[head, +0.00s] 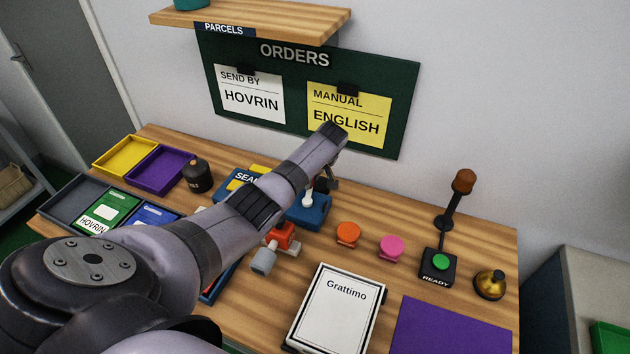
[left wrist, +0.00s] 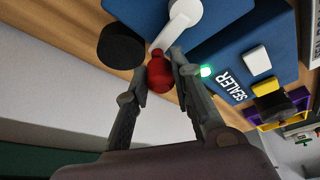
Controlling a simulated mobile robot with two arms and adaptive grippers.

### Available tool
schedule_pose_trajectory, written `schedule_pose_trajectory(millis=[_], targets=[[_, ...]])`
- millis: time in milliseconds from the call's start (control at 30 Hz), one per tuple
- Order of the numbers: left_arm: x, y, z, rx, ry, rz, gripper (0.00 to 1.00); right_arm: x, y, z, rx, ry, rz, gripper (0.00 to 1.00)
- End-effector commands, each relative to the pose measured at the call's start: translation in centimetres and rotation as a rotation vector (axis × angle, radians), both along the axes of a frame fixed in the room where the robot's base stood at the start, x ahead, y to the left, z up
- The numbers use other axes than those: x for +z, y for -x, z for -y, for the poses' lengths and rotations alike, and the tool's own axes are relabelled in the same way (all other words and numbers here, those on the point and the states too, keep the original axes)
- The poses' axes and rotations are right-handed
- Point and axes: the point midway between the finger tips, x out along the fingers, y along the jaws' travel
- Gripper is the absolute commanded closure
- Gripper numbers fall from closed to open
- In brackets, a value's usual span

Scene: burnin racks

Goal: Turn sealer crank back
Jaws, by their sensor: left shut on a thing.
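The blue sealer (left wrist: 235,60) fills the upper part of the left wrist view, with its label and a lit green light (left wrist: 205,71). Its pale crank (left wrist: 168,36) runs from a round hub down to a red knob (left wrist: 159,72). My left gripper (left wrist: 164,72) is shut on the red knob, one finger on each side. Only a bit of my left gripper (head: 327,184) shows there, past the wrist. My right gripper is not in view.
A white Grattimo box (head: 337,308) lies at the table's front, beside a purple mat (head: 452,328). Orange (head: 348,232) and pink (head: 391,245) round-topped things, a green READY button (head: 440,261) and a bell (head: 490,284) stand right. Trays (head: 124,153) are left.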

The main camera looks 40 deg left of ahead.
Motion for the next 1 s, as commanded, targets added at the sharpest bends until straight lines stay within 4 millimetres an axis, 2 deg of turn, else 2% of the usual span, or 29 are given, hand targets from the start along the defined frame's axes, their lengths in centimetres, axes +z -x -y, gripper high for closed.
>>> schedule_pose_trajectory(millis=[500,1000], targets=[[-0.2,1.2,-2.0,0.493,-0.001,0.006,1.00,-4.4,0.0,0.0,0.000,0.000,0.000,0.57],[-0.2,3.3,-3.0,0.963,-0.003,0.006,1.00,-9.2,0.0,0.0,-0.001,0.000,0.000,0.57]])
